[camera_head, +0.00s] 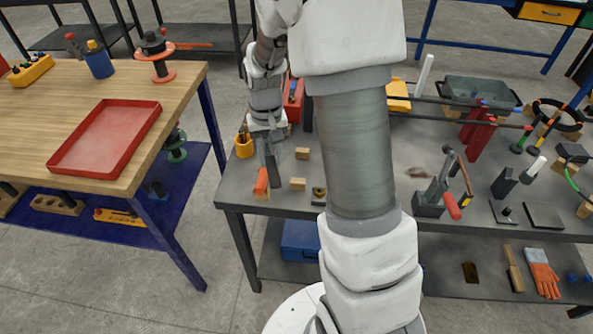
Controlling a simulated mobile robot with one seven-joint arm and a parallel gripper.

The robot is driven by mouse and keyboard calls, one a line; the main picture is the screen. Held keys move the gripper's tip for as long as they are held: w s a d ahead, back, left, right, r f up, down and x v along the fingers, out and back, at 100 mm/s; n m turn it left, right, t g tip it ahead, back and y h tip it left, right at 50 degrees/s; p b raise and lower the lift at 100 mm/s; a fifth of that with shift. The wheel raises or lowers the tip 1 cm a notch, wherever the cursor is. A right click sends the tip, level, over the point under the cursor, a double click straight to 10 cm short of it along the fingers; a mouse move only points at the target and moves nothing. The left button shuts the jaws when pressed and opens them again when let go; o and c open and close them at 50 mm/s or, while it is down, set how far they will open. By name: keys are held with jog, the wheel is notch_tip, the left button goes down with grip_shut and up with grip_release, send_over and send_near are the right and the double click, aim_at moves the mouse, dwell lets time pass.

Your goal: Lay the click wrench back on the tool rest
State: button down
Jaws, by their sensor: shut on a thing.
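My gripper (271,158) points down over the left end of the grey bench (229,190). It is shut on what looks like the click wrench (261,182), whose orange-red end shows just below and left of the fingers. The rest of the wrench is hard to make out. Small wooden blocks, perhaps parts of the tool rest, stand just right of the gripper: one farther back (302,153) and one nearer (298,183). I cannot tell whether the wrench touches the bench or a block.
An orange cup (244,146) stands left of my gripper. A red case (293,98) is behind it. My arm hides the bench's middle. A clamp with a red handle (452,205) stands to the right. A wooden table (185,85) with a red tray (107,176) is at left.

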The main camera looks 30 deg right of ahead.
jog(key=d+r+m+b, duration=0.3)
jog(key=d+m, duration=0.1)
jog(key=d, duration=0.4)
jog(key=shift+w, duration=0.15)
notch_tip(320, 180, down, 10)
jog(key=shift+r+b, duration=0.15)
jog(key=shift+b, duration=0.7)
jog(key=shift+f, duration=0.2)
jog(key=c, duration=0.6)
grip_release()
jog(key=shift+a, duration=0.1)
